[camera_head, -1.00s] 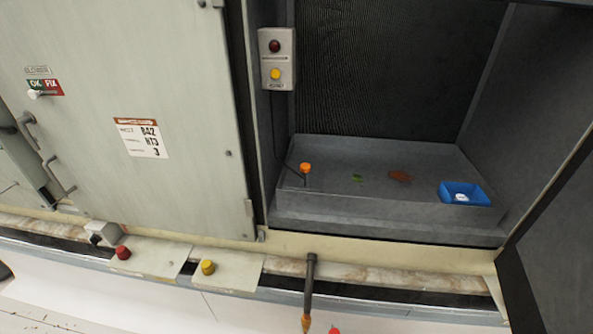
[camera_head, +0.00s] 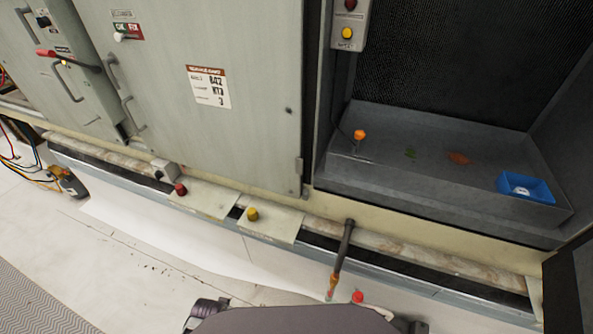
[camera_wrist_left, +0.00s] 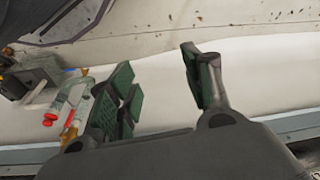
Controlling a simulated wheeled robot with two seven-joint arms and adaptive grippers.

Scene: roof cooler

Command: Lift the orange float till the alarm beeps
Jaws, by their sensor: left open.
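The orange float (camera_head: 359,134) is a small orange knob on a thin stem. It stands upright at the left end of the grey basin (camera_head: 440,197) inside the open bay. A grey box (camera_head: 348,22) with a red lamp and a yellow button is fixed on the bay's left wall above it. My left gripper (camera_wrist_left: 155,65) shows in the left wrist view with its green-padded fingers apart and nothing between them. It is over pale floor, and no float is in that view. My right gripper cannot be made out.
A green leaf (camera_head: 410,153), a brown leaf (camera_head: 459,158) and a blue tray (camera_head: 525,188) lie in the basin. Red (camera_head: 180,189) and yellow (camera_head: 252,214) knobs sit on the ledge, where a dark-handled tool (camera_head: 343,258) leans. A closed cabinet door (camera_head: 210,90) is left of the bay.

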